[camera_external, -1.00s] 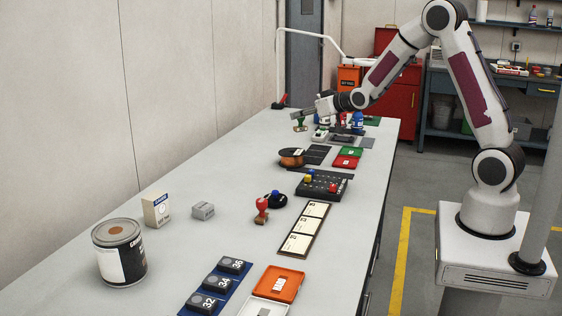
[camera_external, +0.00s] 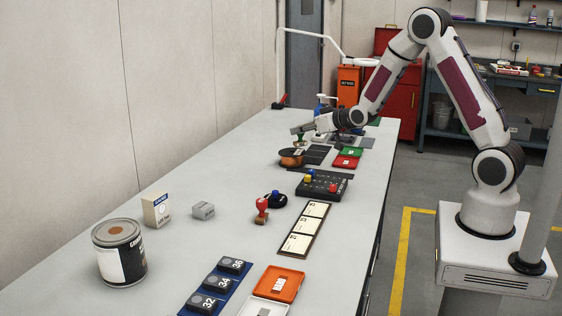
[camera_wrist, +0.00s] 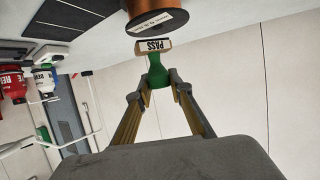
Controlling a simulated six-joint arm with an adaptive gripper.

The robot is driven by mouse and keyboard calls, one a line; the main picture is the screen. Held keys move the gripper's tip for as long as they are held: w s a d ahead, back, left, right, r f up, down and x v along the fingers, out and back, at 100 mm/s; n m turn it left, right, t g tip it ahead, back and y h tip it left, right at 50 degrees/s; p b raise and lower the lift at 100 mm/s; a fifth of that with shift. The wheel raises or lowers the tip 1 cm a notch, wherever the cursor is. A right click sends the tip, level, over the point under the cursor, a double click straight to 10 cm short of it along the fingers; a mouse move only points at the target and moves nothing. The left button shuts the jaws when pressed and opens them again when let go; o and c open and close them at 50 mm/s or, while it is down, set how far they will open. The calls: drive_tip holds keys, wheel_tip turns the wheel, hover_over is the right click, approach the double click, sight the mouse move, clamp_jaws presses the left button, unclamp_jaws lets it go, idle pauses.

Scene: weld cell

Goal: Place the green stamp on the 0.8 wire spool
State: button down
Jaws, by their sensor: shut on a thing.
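My gripper (camera_external: 298,131) is shut on the green stamp (camera_external: 299,140) at its handle. In the wrist view, my gripper (camera_wrist: 159,84) has the green handle between its fingertips, and the stamp (camera_wrist: 157,70) shows a pale base marked PASS. The copper-coloured wire spool (camera_external: 291,160) lies on the bench just below the stamp. The spool (camera_wrist: 158,10) also shows in the wrist view, cut by the top edge, with a white label on its dark rim. The stamp's base is very close to the spool; I cannot tell whether they touch.
A dark mat (camera_external: 317,154) lies right of the spool. Green and red trays (camera_external: 346,162) sit further right. A black box with coloured knobs (camera_external: 322,186) and a red stamp (camera_external: 262,210) are nearer the camera. The bench left of the spool is clear.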

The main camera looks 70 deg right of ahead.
drive_tip(key=shift+f, duration=1.1)
drive_tip(key=c, duration=1.8)
unclamp_jaws()
drive_tip(key=shift+f, duration=0.1)
drive_tip(key=shift+v, duration=6.05)
